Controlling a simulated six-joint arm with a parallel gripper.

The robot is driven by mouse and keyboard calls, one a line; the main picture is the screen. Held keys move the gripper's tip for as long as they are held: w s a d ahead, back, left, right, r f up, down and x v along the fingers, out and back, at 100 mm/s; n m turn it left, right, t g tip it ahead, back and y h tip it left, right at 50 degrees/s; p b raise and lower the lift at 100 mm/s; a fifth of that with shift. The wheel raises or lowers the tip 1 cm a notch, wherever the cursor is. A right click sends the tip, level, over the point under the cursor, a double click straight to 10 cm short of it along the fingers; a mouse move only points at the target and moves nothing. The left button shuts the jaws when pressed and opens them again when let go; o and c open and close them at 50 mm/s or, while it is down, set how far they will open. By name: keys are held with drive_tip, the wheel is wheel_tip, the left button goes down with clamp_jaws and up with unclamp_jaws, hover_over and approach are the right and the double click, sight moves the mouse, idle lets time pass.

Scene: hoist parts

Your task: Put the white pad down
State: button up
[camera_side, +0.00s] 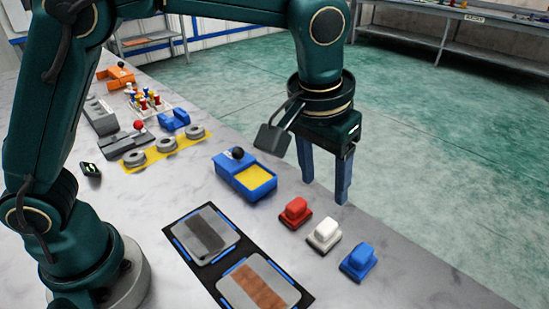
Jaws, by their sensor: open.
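The white pad (324,233) rests on the table, between a red pad (295,212) and a blue pad (358,261) in a slanting row. My gripper (325,192) points down behind the row, as seen here, near the table's far right edge. Its two blue fingers are apart with nothing visible between them. It is clear of the white pad; its exact height above the table is hard to tell.
A blue box with a yellow top (246,178) stands left of the gripper. A black mat (176,230) with two plates lies in front. Grey rings on a yellow strip (134,158) and other parts stand farther back left. Bare table lies right of the blue pad.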

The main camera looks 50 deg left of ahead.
drive_tip(key=s+a+r+t, duration=0.1)
drive_tip(key=s+a+r, duration=0.45)
drive_tip(key=a, duration=0.35)
drive_tip(key=s+a+f+t, duration=0.2)
drive_tip(key=s+a, duration=0.3)
drive_tip(key=s, duration=0.4)
drive_tip(key=shift+f, duration=0.85)
drive_tip(key=shift+s, duration=0.1)
drive_tip(key=o, duration=0.5)
drive_tip(key=shift+c, duration=0.2)
